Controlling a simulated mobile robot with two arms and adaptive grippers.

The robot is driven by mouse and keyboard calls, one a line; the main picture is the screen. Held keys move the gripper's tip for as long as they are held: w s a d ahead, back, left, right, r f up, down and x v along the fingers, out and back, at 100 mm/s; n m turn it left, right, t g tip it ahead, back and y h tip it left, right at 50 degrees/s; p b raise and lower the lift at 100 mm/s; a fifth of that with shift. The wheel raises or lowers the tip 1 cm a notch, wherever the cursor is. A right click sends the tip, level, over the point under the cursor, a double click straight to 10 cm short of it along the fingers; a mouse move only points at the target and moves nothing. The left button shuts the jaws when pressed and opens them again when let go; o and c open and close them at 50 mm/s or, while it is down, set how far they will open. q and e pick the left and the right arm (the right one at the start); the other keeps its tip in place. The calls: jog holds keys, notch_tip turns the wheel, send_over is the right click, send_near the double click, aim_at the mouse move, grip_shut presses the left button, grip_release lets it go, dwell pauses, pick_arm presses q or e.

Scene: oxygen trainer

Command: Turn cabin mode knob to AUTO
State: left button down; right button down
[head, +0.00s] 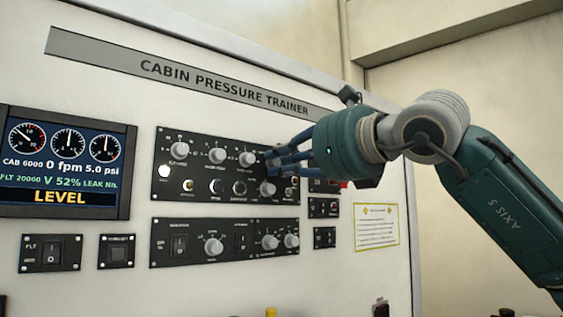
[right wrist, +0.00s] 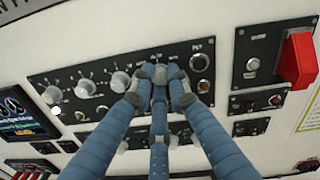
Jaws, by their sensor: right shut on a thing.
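My right gripper (head: 272,160) reaches the upper black control panel (head: 205,185) from the right. In the right wrist view, its blue fingers (right wrist: 160,76) are closed around a grey knob (right wrist: 160,70) at the right end of the top knob row. The fingers hide most of this knob and its markings, so I cannot read its setting. In the head view the fingers cover it. The small labels are too blurred to tell which knob is the cabin mode knob. My left gripper is not in view.
Three knobs stand left of the fingers, the nearest being a grey knob (head: 246,159). Another knob (head: 267,188) sits just below. A lower panel (head: 190,248) holds more knobs and switches. A red guard (right wrist: 298,58) sticks out at right. The display (head: 62,165) reads LEVEL.

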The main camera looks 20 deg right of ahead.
jog(key=n, duration=0.4)
jog(key=n+p, duration=0.1)
jog(key=n, duration=0.3)
jog(key=shift+f+n+p, duration=0.1)
jog(key=shift+n+p, duration=0.2)
jog(key=shift+p, duration=0.1)
dwell(0.4)
jog(key=c, duration=1.7)
grip_release()
jog(key=shift+o, duration=0.2)
jog(key=shift+s+d, duration=0.1)
jog(key=v, duration=1.2)
